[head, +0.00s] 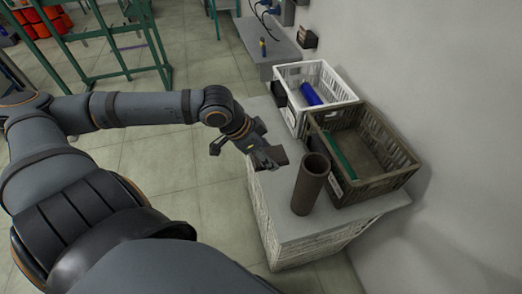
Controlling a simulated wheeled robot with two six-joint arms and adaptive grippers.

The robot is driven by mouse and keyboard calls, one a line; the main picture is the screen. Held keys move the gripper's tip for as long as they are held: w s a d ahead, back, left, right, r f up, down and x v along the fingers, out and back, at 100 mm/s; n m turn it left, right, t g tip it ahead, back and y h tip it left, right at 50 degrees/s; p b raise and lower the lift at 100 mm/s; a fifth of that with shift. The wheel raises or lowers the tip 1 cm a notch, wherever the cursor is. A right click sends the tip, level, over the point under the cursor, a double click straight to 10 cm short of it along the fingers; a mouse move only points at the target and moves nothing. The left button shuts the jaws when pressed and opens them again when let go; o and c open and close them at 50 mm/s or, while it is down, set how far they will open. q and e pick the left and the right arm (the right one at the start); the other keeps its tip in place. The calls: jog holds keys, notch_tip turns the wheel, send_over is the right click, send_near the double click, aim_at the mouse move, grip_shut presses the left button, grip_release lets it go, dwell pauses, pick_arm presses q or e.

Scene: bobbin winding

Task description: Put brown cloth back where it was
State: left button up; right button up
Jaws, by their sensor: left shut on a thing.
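My left gripper (262,151) is over the left edge of the light-topped cabinet (292,226). It is shut on a small, flat, dark brown piece, which looks like the brown cloth (274,157). The cloth is at or just above the cabinet top; I cannot tell whether it touches it. The fingers partly hide it. My right gripper is not in view.
A brown tube (311,184) stands upright on the cabinet, right of the gripper. Behind it are a dark brown crate (392,182) with a green item inside and a white crate (345,84) holding a blue item (311,94). The cabinet's front corner is clear.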

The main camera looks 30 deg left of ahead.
pick_arm(q)
jog(key=shift+d+f, duration=0.1)
jog(key=shift+f, duration=0.2)
jog(key=w+a+f+b, duration=0.3)
jog(key=w+a+f, duration=0.1)
jog(key=w+a+f+b, duration=0.3)
jog(key=w+a+f, duration=0.1)
jog(key=w, duration=0.1)
jog(key=shift+w+a+f+b, duration=0.25)
jog(key=shift+a+f+b, duration=0.05)
jog(key=shift+a, duration=0.1)
jog(key=shift+w+a+f, duration=0.2)
jog(key=shift+a+f, duration=0.05)
jog(key=shift+f, duration=0.05)
jog(key=shift+w+a+f, duration=0.15)
jog(key=shift+f, duration=1.65)
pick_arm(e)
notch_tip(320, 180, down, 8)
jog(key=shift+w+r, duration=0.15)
